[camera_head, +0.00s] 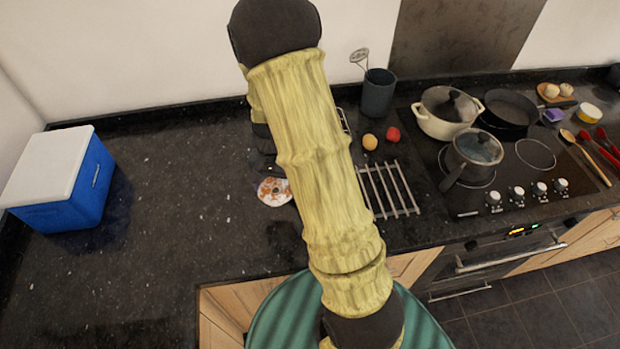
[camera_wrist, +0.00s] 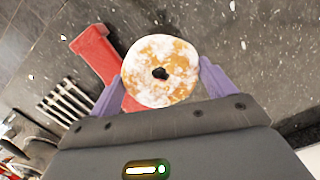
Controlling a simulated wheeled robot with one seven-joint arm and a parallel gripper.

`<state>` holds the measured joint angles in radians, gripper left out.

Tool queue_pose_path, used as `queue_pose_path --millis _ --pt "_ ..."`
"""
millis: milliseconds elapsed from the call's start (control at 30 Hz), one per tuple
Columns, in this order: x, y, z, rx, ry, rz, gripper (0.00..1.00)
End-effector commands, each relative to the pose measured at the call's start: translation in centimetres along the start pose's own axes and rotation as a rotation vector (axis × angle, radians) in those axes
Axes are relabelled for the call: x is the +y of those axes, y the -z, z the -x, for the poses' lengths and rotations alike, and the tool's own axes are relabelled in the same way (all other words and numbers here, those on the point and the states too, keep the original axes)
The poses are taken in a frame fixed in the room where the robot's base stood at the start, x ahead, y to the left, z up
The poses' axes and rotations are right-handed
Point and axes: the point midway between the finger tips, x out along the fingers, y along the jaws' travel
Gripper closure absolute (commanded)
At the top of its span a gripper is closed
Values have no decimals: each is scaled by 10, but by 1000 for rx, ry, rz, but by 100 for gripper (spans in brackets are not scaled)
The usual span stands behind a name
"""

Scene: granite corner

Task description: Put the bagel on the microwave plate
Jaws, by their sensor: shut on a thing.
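The bagel (camera_wrist: 160,50) is round, pale and brown-speckled, with a hole in the middle. In the wrist view it sits between the two purple fingers of my gripper (camera_wrist: 160,76), which is shut on it. In the head view the bagel (camera_head: 273,192) shows beside my arm, over the dark countertop. My arm hides most of the gripper there. I cannot tell whether the bagel touches the counter. I do not make out a microwave plate in either view.
A red object (camera_wrist: 94,52) lies partly under the bagel in the wrist view. A metal rack (camera_head: 388,190), a yellow fruit (camera_head: 370,142) and a red fruit (camera_head: 393,134) are right of my arm. A blue cooler (camera_head: 70,190) stands left. The counter between cooler and bagel is clear.

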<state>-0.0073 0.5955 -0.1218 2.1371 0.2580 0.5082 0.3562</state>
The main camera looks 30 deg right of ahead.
Motion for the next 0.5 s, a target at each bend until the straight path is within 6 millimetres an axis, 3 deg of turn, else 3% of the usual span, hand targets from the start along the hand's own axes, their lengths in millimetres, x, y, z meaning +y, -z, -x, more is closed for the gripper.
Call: queue_pose_path --millis 333,500 --pt "0 0 -3 -1 -1 0 23" --pt "0 1 -26 -5 -3 3 23"
